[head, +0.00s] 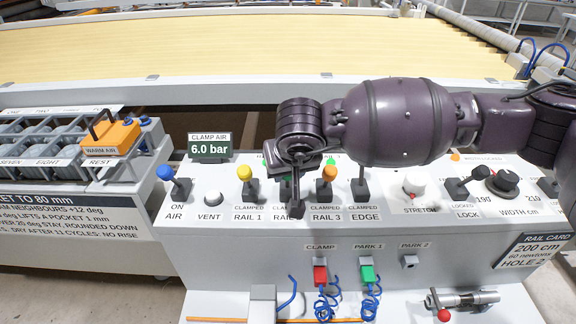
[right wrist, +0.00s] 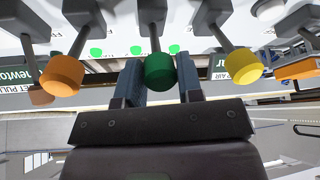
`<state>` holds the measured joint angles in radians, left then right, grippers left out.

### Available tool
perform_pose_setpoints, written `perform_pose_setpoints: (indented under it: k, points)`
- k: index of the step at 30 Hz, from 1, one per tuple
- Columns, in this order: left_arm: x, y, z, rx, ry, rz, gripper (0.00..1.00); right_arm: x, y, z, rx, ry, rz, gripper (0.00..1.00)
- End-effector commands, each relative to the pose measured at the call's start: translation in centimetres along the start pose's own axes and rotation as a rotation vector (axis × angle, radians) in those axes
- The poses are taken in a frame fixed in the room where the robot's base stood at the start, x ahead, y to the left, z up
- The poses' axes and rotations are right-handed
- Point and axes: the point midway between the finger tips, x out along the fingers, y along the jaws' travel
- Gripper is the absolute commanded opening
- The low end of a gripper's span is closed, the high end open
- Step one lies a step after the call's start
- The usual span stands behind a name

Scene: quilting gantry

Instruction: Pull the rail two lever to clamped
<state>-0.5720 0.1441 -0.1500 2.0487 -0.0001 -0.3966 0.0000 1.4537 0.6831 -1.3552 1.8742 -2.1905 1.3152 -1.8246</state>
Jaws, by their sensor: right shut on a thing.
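The rail two lever has a green knob (right wrist: 160,72), seen in the right wrist view between an orange knob and a yellow knob. My right gripper (right wrist: 160,88) has one finger on each side of the green knob and is shut on it. In the head view my right gripper (head: 296,206) is over the rail two place on the console, and it hides the knob and most of the rail two label. My left gripper is not in view.
The yellow rail one lever (head: 245,174) and orange rail three lever (head: 328,175) stand close on either side. The black edge lever (head: 361,184) is further right. A gauge (head: 209,147) reads 6.0 bar. Hoses with red (head: 320,275) and green (head: 367,274) connectors hang in front.

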Motion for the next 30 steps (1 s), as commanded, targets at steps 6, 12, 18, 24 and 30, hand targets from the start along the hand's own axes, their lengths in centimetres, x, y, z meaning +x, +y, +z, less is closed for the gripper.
perform_pose_setpoints:
  k: [6, 12, 18, 24, 30]
  points:
    - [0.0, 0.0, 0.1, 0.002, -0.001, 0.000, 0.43, 0.2, -0.5, 0.6, -0.005, -0.013, -0.011, 0.00]
    - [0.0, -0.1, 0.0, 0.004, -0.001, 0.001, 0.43, 0.2, -0.5, 0.6, -0.005, -0.013, -0.011, 0.47]
    - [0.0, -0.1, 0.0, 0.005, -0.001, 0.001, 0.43, 0.1, -0.3, 0.3, -0.003, -0.007, -0.006, 0.56]
    - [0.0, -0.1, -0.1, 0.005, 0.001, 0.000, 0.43, -0.2, -0.2, 0.2, -0.002, -0.004, -0.004, 0.56]
    - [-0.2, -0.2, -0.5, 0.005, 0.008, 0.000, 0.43, -2.7, -0.1, 0.1, -0.004, 0.000, -0.003, 0.56]
